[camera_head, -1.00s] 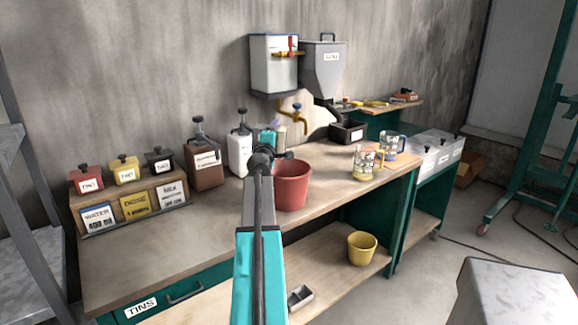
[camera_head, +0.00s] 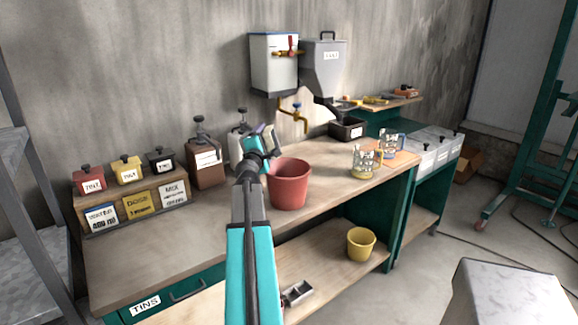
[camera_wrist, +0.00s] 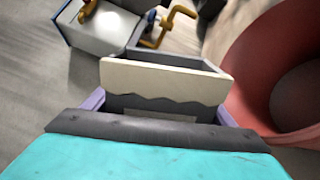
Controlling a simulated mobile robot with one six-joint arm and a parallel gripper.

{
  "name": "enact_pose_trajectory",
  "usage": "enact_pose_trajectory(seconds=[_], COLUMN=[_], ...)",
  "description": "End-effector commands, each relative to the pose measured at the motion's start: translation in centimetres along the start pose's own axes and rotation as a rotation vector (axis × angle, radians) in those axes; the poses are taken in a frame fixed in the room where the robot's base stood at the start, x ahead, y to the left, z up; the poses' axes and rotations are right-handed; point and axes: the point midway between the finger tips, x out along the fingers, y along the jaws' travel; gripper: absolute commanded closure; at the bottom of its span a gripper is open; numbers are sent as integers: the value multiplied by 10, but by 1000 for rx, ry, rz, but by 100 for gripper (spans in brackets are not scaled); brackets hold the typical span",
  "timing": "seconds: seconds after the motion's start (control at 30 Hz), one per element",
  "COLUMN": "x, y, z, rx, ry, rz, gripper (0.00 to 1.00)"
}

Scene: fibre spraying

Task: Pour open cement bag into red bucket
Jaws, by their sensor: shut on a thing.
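The red bucket (camera_head: 289,187) stands upright on the workbench. My gripper (camera_head: 266,138) is above and just left of its rim in the head view. In the wrist view my gripper (camera_wrist: 160,112) has purple fingers on both sides of the open cement bag (camera_wrist: 165,78), a cream and grey box-like pack with an open top, and is shut on it. The red bucket (camera_wrist: 258,75) fills the right side there, close beside the bag. In the head view the bag is mostly hidden by the gripper. The bag's contents are not visible.
A white tank (camera_head: 274,65) with taps and a grey hopper (camera_head: 325,70) hang on the wall behind. Pump bottles, including a brown one (camera_head: 206,165), stand at left. Glass jugs (camera_head: 366,160) stand to the right. A yellow bucket (camera_head: 361,243) sits on the lower shelf.

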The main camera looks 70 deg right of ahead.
Motion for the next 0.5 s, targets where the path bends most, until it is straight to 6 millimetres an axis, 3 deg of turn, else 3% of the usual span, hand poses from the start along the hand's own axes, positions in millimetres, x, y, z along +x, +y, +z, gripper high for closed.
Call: enact_pose_trajectory(seconds=[0.27,0.5], x=[-17,-1], y=[4,2], z=[-5,-7], rx=[-40,-71], ry=[2,0], rz=[1,0], gripper=[66,66])
